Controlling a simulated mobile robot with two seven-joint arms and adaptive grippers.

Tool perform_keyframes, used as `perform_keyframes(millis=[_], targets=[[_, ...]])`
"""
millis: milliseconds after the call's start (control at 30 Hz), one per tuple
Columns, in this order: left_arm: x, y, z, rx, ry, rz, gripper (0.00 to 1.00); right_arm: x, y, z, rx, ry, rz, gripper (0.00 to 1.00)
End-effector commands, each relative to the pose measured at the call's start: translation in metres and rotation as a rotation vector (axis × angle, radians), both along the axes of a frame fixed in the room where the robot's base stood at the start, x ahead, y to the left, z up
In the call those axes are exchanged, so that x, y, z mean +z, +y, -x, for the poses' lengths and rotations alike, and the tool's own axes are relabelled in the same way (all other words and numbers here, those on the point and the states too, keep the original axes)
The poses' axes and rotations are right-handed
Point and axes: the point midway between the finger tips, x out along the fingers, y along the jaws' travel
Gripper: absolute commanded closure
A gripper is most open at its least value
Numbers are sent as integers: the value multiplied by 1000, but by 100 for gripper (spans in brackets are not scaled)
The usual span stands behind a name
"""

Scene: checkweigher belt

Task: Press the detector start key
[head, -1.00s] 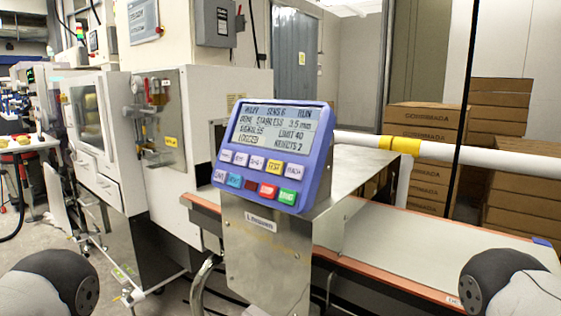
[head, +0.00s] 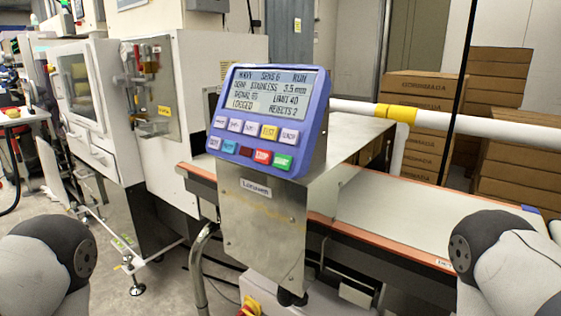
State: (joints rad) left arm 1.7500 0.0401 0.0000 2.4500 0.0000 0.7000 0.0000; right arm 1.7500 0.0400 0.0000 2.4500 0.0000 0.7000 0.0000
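The detector control panel (head: 268,120) is a blue tilted box on a steel housing, in the middle of the head view. Its lit screen (head: 269,93) reads "SENS 6", "RUN", "LOGGED" and "REJECTS 2". Below the screen are two rows of keys. The lower row ends at the right in a green key (head: 283,162), with a red key (head: 262,156) to its left; their small lettering is hard to read. Parts of my two arms show at the lower left and lower right corners, apart from the panel. Neither gripper is in view.
A pale conveyor belt (head: 385,207) with orange edges runs right from the steel housing (head: 262,225). A white rail with a yellow band (head: 396,113) crosses behind it. Stacked cartons (head: 421,115) stand at the back right. A white cabinet (head: 88,105) stands at the left.

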Motion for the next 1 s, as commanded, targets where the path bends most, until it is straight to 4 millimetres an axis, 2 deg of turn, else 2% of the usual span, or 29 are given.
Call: perform_keyframes(millis=[33, 100, 1000], targets=[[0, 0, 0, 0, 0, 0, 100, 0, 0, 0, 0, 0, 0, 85], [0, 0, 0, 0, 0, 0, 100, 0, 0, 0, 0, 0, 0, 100], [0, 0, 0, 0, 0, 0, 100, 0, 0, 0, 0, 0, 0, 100]])
